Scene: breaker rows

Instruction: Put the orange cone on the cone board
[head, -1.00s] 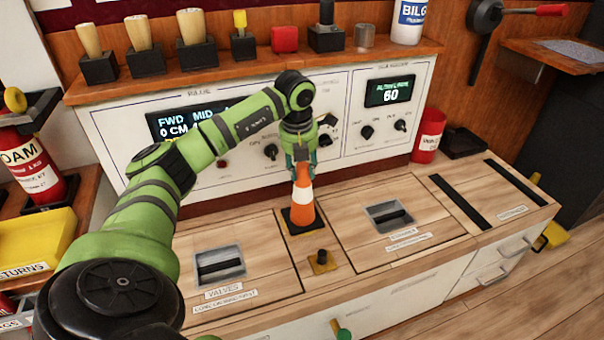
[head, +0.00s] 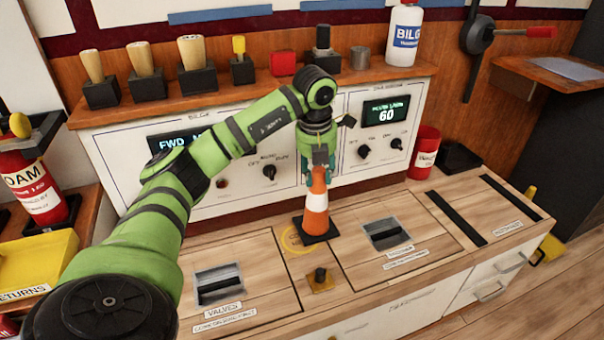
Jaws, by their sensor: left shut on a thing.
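The orange cone (head: 316,202) has a white band and a square black base. It stands upright in my left gripper (head: 319,178), which is shut on its top from above. The cone's base shows over the wooden counter (head: 355,283), just right of a yellow ring marking (head: 293,240). I cannot tell whether the base touches the counter or hangs slightly above it. No board clearly labelled as the cone board can be made out. My right gripper is not in view.
A brass plate with a black knob (head: 320,280) is in front of the cone. Recessed hatch handles lie left (head: 218,285) and right (head: 385,233). The control panel (head: 350,165) rises behind.

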